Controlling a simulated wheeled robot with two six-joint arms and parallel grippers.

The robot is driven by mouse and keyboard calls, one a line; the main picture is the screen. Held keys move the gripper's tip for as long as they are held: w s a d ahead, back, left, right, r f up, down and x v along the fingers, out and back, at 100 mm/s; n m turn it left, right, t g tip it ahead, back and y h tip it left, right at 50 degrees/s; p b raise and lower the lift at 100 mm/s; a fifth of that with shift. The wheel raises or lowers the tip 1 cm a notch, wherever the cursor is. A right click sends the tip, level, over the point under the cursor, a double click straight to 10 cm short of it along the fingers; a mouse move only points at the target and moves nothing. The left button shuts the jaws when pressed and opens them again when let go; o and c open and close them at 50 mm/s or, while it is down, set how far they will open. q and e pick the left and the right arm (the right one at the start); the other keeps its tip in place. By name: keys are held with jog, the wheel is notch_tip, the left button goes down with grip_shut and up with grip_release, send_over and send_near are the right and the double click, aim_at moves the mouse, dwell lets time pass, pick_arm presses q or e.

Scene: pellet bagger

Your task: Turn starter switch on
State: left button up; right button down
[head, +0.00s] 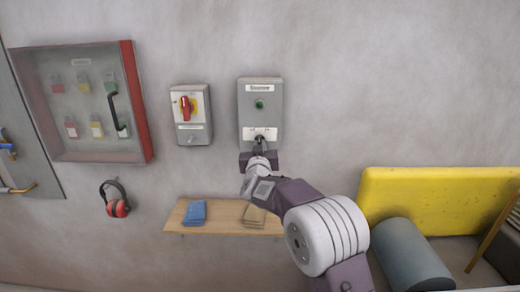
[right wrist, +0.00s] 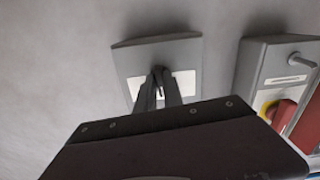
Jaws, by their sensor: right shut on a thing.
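The starter box (head: 260,92) is a grey wall box with a label at its top, a green round button or lamp (head: 259,104) and a white plate (head: 250,132) low on its front. It also shows in the right wrist view (right wrist: 190,55), with its white plate (right wrist: 184,83). My right gripper (head: 259,147) reaches up to this plate. In the right wrist view its fingers (right wrist: 158,85) are shut on a small dark part at the plate, which I take to be the starter switch; the fingers mostly hide it and its position cannot be told. My left gripper is not in view.
Left of the starter box is a grey isolator box (head: 192,134) with a red handle on yellow. Further left hang a padlock cabinet (head: 133,75) and red ear muffs (head: 118,208). A yellow panel (head: 440,185) stands right.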

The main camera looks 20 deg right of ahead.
jog(key=shift+a+m+b, duration=0.1)
jog(key=shift+m+b, duration=1.05)
jog(key=shift+m, duration=2.45)
jog(key=c, duration=1.5)
grip_release()
jog(key=shift+w, duration=0.1)
jog(key=shift+o, duration=0.2)
jog(key=b+v, duration=0.1)
jog(key=v, duration=0.8)
